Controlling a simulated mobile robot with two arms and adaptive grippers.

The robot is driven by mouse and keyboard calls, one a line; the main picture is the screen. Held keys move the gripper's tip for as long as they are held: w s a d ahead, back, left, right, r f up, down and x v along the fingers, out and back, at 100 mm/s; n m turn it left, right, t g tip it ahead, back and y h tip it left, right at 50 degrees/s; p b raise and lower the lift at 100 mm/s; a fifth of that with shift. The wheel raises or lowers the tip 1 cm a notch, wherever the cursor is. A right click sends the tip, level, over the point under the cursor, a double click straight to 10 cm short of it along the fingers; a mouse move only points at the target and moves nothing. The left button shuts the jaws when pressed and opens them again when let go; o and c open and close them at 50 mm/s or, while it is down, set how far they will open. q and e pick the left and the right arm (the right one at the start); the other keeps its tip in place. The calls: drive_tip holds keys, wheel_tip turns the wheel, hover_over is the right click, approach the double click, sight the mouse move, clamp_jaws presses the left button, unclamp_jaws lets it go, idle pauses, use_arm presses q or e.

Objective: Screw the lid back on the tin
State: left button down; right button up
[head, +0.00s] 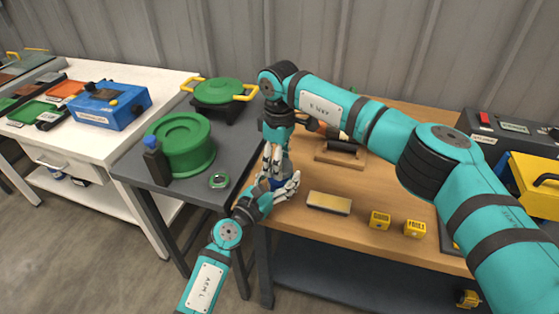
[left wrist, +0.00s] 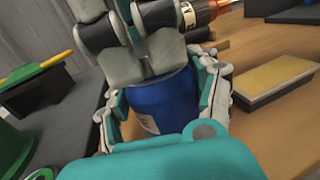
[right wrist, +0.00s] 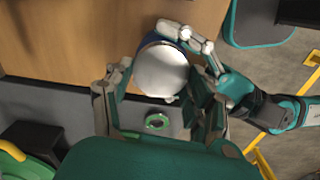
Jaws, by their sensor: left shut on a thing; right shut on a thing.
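The blue tin (left wrist: 165,100) stands upright on the wooden table at its left edge. In the left wrist view my left gripper's fingers lie on both sides of it; in the head view my left gripper (head: 279,186) is shut on its body. The round silver lid (right wrist: 162,70) shows from above in the right wrist view, over the blue tin. My right gripper (head: 275,160) points down from above, shut on the lid. Its grey fingers hide the lid in the left wrist view. Whether the lid's thread is engaged cannot be told.
A grey table (head: 205,196) to the left bears a green ring (head: 218,180), a large green round container (head: 182,146) and a dark bottle (head: 155,158). A yellow-topped block (head: 328,203) and two small yellow cubes lie right of the tin. My right arm spans the wooden table.

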use_arm(q)
drive_tip(key=shift+d+f, duration=0.1)
use_arm(e)
drive_tip(key=shift+m, duration=1)
drive_tip(key=o, duration=0.8)
drive_tip(key=shift+r, duration=2.3)
drive_tip(key=shift+c, duration=0.2)
